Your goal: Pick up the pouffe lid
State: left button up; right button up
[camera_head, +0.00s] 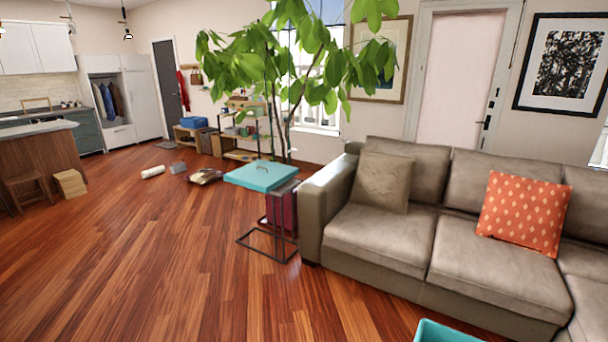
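A flat, square teal lid (258,178) with a small handle on top is near the middle of the view, left of the sofa's arm. It appears to rest on a small dark-framed side table (262,252) and reaches out past its left side. The top edge of an open teal box (445,333), the same colour as the lid, shows at the bottom edge; most of it is cut off. Neither of my grippers is in view.
A brown leather sofa (375,240) with an orange cushion (523,212) fills the right. A dark red object (283,212) sits under the lid. A leafy plant (300,60) stands behind. A white roll (153,172) lies farther left. The wooden floor (150,260) in front is clear.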

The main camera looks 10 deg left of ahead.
aim_at(261, 176)
jog(key=i+j+u, duration=0.25)
jog(key=u, duration=0.25)
jog(key=i+u, duration=1)
jog(key=i+z, duration=0.1)
jog(key=i, duration=0.45)
jog(key=i+j+z, duration=0.15)
jog(key=i, duration=0.35)
jog(key=i+j+z, duration=0.1)
jog(key=i, duration=0.4)
jog(key=i+z, duration=0.45)
jog(key=i+j+z, duration=0.15)
jog(key=i+z, duration=0.15)
jog(key=z, duration=0.15)
jog(key=i+j+z, duration=0.3)
jog(key=z, duration=0.15)
jog(key=i+j+z, duration=0.55)
jog(key=j+z, duration=0.3)
